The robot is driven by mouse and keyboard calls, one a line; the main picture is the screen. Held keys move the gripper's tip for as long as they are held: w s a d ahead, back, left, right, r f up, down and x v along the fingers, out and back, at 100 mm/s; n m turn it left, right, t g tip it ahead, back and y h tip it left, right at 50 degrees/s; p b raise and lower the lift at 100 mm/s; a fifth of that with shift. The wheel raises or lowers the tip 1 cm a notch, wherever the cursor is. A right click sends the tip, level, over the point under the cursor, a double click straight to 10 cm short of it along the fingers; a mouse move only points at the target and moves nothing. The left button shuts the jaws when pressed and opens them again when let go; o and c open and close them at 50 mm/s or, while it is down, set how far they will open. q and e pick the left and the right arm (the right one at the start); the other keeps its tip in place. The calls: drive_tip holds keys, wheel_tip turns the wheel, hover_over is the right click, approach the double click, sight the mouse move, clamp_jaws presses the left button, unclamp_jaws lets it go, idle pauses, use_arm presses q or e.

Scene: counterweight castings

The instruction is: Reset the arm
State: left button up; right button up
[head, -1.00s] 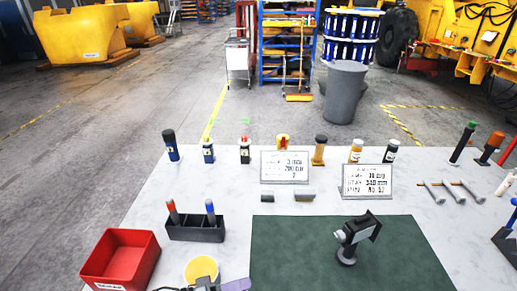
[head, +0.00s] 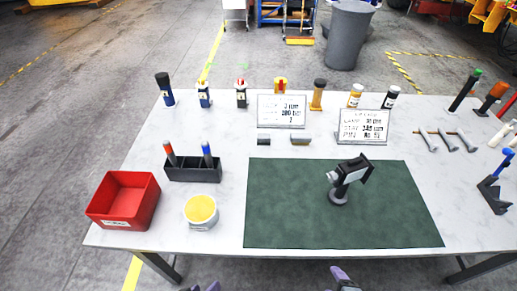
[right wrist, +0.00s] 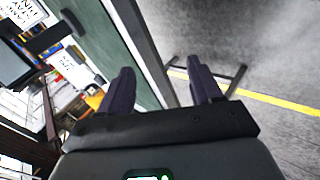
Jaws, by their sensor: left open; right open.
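My left gripper (head: 201,287) shows only as dark and purple fingertips at the bottom edge of the head view, just in front of the table; it is open and holds nothing I can see. My right gripper (head: 342,279) shows partly at the bottom centre, also off the front edge. In the right wrist view its two purple fingers (right wrist: 162,88) stand apart with nothing between them, beside the table edge and above the floor. The arms behind both grippers are mostly out of view.
On the white table (head: 225,150) are a red bin (head: 105,213), a yellow-topped cup (head: 201,210), a black holder (head: 190,174) with two markers, and a green mat (head: 290,200) bearing a dark stand with a grey head (head: 340,180). Signs and bottles line the back. Floor in front is clear.

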use_arm(q)
drive_tip(key=s+a+r+m+g+y, duration=0.1)
drive_tip(key=s+a+m+g+y, duration=0.2)
drive_tip(key=s+a+m+g, duration=0.3)
use_arm(e)
drive_tip(key=s+d+m+g, duration=0.1)
drive_tip(key=s+m+g, duration=0.55)
drive_tip(key=m, duration=0.75)
use_arm(q)
wheel_tip(320, 180, up, 31)
drive_tip(key=n+t+p, duration=0.1)
drive_tip(key=p, duration=3)
drive_tip(key=shift+s+a, duration=0.4)
drive_tip(key=shift+a, duration=0.05)
use_arm(e)
wheel_tip(320, 180, up, 31)
drive_tip(key=s+t, duration=0.1)
drive_tip(key=shift+s+d+f, duration=0.15)
drive_tip(key=shift+s+f, duration=0.05)
